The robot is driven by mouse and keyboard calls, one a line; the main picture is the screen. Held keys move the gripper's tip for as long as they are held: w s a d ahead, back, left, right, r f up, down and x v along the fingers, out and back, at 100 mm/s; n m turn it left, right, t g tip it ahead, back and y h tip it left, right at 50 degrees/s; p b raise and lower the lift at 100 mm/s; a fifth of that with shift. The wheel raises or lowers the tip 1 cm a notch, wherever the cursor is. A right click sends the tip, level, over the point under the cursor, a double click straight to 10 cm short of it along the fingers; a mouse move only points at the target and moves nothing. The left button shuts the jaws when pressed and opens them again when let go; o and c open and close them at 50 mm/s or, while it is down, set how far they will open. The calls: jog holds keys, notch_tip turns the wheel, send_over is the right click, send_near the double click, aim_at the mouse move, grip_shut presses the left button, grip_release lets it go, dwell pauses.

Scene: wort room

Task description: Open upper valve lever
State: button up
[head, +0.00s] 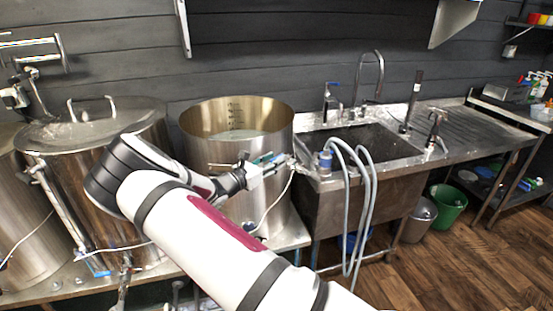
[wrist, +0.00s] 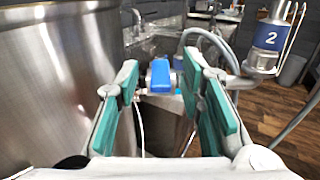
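A blue valve lever (wrist: 160,76) shows in the wrist view, framed in the gap between my fingertips. It sits on a small metal valve fitting beside the open steel kettle (head: 236,112), whose wall also fills the left of the wrist view (wrist: 60,80). My gripper (wrist: 160,92) is open, with a teal pad on each finger and a clear gap on both sides of the lever. In the head view my gripper (head: 270,170) is in front of the open kettle's right side. There the lever is hard to make out among the fingers. I cannot tell whether the fingers reach around it.
A blue-capped fitting marked 2 (wrist: 268,40) with a grey hose is close on the right. The hose (head: 362,200) hangs before the steel sink (head: 365,145). A lidded kettle (head: 95,150) stands at left. A green bucket (head: 447,205) is on the wooden floor.

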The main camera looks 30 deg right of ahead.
jog(key=shift+x, duration=0.8)
jog(key=shift+c, duration=0.6)
grip_shut()
